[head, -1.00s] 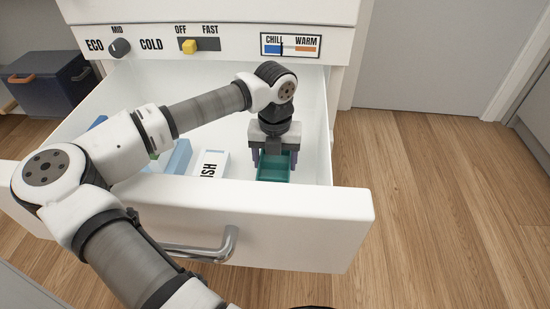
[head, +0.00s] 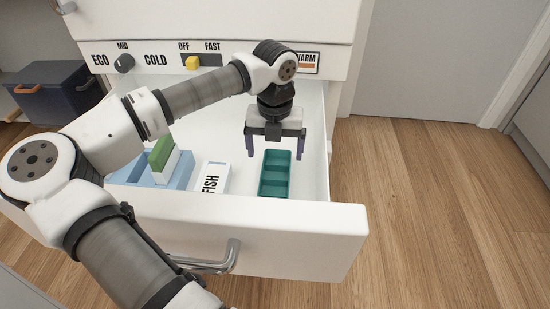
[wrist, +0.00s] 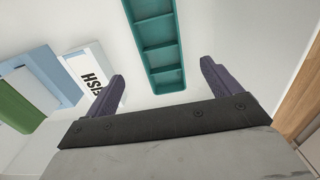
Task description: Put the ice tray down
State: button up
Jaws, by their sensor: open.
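The teal ice tray (head: 275,174) has several compartments and lies on the drawer floor, near the drawer's right side. It also shows in the wrist view (wrist: 158,48), where its top end is cut off by the frame edge. My gripper (head: 275,155) is open and empty above the tray. Its two purple fingers stand apart from the tray in the wrist view (wrist: 160,85), one on either side and short of its near end. Nothing is between the fingertips.
The white drawer (head: 270,225) is pulled open, with a metal handle on its front. Left of the tray lie a white FISH box (head: 212,178) and a light-blue bin (head: 181,176) holding a green-and-white item (head: 161,152). A control panel with knobs is behind.

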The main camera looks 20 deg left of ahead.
notch_tip(320, 180, up, 5)
jog(key=shift+r+p, duration=0.15)
jog(key=shift+p, duration=0.4)
